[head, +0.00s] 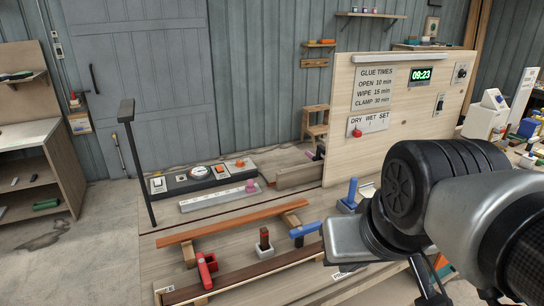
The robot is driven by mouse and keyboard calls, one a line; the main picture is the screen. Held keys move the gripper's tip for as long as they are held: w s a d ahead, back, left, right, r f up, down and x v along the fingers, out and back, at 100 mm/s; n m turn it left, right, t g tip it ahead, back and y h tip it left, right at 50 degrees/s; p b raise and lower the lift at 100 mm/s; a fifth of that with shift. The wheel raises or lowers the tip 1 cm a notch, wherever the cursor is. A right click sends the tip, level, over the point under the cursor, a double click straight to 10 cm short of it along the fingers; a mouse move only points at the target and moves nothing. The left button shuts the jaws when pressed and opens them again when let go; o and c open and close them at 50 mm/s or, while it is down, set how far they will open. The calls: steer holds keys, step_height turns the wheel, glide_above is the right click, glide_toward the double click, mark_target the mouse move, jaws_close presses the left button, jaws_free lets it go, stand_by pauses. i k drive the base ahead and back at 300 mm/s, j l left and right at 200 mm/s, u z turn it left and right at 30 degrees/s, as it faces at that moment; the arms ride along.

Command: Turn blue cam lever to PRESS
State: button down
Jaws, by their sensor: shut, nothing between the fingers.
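A blue lever-like part (305,230) lies near the right end of the reddish-brown wooden strip on the bench. A separate blue upright handle on a blue base (349,196) stands farther back, beside my arm. I cannot tell for certain which of the two is the cam lever. A small printed label (344,273) lies on the bench front, partly cut off by my arm, and its word is not fully readable. My arm fills the right side of the picture, and its silver and black links cover the bench there. My gripper's fingers do not show.
A red clamp (206,269) and a dark block in a white holder (264,241) stand between the wooden strips. A panel with a gauge and switches (202,178) lies behind. A black post (138,165) rises at left. An upright board (400,115) stands behind my arm.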

mark_target(305, 230)
steer(key=i+l+u, duration=0.35)
steer(key=l, duration=0.3)
steer(key=i+l+u, duration=0.2)
steer(key=l, duration=0.15)
steer(key=l+u, duration=0.15)
steer(key=l, duration=0.2)
steer(key=i, duration=0.05)
